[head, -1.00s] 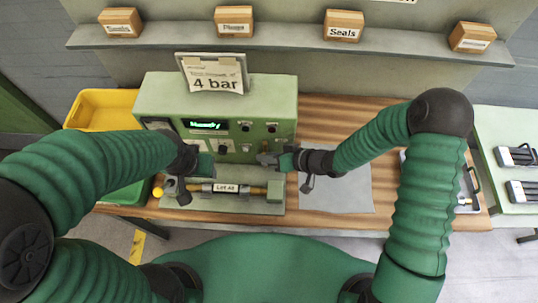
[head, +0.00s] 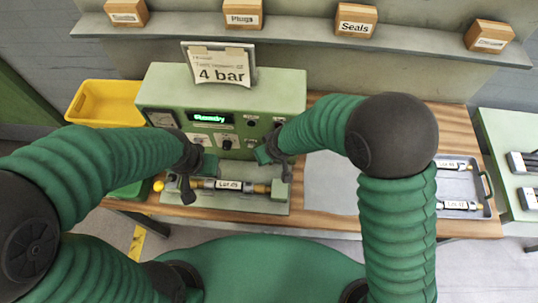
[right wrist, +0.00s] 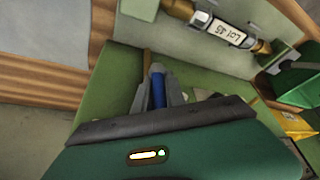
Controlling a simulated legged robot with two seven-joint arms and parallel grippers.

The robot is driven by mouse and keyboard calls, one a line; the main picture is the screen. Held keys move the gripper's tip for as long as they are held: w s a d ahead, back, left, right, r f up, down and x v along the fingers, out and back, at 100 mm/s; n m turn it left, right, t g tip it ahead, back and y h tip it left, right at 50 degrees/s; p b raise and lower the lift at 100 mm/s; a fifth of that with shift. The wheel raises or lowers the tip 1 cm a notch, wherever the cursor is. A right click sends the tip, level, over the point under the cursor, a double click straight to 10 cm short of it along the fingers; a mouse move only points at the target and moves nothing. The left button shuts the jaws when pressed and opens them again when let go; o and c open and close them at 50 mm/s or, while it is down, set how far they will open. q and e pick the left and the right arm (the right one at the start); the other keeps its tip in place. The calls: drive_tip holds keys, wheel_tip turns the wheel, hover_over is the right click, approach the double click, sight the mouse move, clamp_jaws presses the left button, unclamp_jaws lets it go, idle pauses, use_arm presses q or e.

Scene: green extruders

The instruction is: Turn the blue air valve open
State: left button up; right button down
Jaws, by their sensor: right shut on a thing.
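The green test console (head: 163,85) stands on the bench with a lit display and a "4 bar" card. The blue air valve (right wrist: 158,92) shows as a blue handle in the right wrist view; in the head view my right arm hides it. My right gripper (right wrist: 158,96) is shut on it, one grey finger on each side. In the head view this gripper (head: 266,156) is against the console's lower right front. My left gripper (head: 207,164) is at the console's lower left front, above the labelled tube; its fingers are too small to read.
A labelled tube (head: 228,185) lies in the fixture at the console's front; it also shows in the right wrist view (right wrist: 230,32). A yellow bin (head: 103,98) stands at left. A tray (head: 484,185) with tubes is at right. Wooden boxes line the shelf above.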

drive_tip(key=shift+s+d+f, duration=0.1)
drive_tip(key=shift+s+f, duration=0.1)
drive_tip(key=shift+f, duration=0.05)
drive_tip(key=c, duration=1.6)
unclamp_jaws()
drive_tip(key=shift+o, duration=1)
drive_tip(key=shift+w, duration=0.15)
drive_tip(key=shift+w+a, duration=0.15)
drive_tip(key=shift+a, duration=0.05)
drive_tip(key=shift+r, duration=0.1)
drive_tip(key=p+v, duration=0.1)
drive_tip(key=v, duration=1.5)
drive_tip(key=shift+a+r, duration=0.1)
drive_tip(key=shift+r, duration=0.3)
